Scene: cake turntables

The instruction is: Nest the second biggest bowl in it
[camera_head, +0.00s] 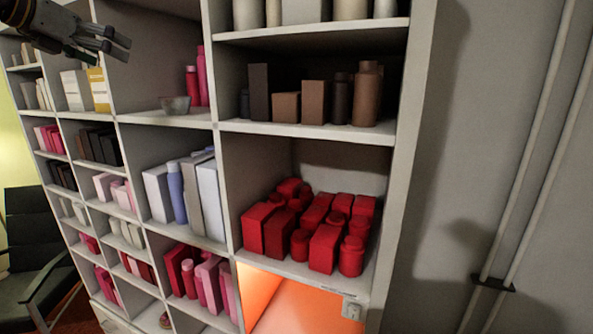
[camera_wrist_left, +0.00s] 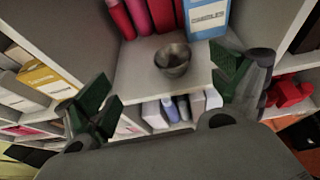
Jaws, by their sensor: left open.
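A small grey bowl (camera_head: 175,105) stands upright near the front of a white shelf board, in an upper compartment in the head view. It also shows in the left wrist view (camera_wrist_left: 173,62), dark grey with its opening up. I cannot tell whether it is one bowl or several nested. No separate second bowl is clear. My left gripper (camera_head: 122,46) is at the upper left of the head view, above and left of the bowl. In the left wrist view my left gripper (camera_wrist_left: 166,90) has its green-padded fingers wide apart and empty, with the bowl beyond them. My right gripper is out of view.
Pink bottles (camera_head: 204,78) and a blue box (camera_wrist_left: 207,18) stand behind the bowl. Compartment walls flank it. Below are white boxes (camera_head: 208,200); to the right are brown containers (camera_head: 314,102) and red containers (camera_head: 325,245). A dark chair (camera_head: 35,245) stands at left.

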